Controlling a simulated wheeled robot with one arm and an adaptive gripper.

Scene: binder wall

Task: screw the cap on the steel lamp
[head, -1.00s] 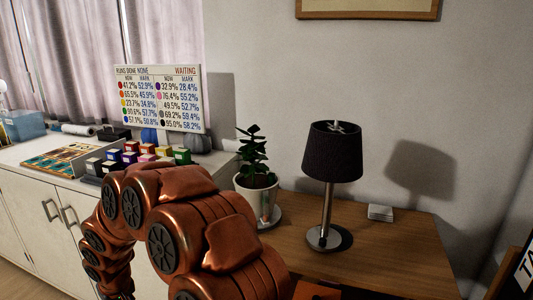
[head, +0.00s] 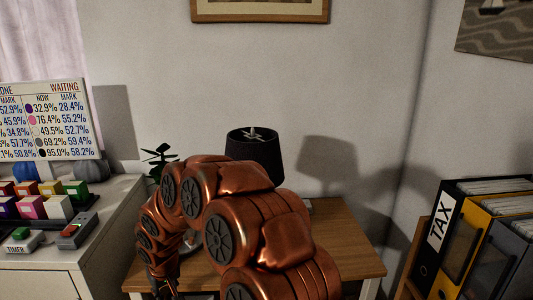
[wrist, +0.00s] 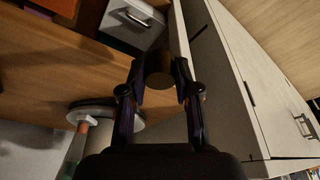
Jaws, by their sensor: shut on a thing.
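The lamp stands on the wooden desk; its dark shade (head: 253,146) shows in the head view, with a pale metal fitting (head: 253,133) at the open top. My arm hides the lamp's steel stem and base. In the wrist view my gripper (wrist: 160,80) is shut on a small round brownish thing, which I take to be the cap (wrist: 158,64). It is held between the fingertips in front of the desk, apart from the lamp. In the head view my gripper is low at the left, mostly cut off by the bottom edge.
The wooden desk (head: 345,240) has bare room at its right. A potted plant (head: 159,158) stands behind my arm; its saucer (wrist: 128,118) shows in the wrist view. A white cabinet (wrist: 260,85) stands beside the desk. Binders (head: 445,235) stand at the right, a results board (head: 50,120) at the left.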

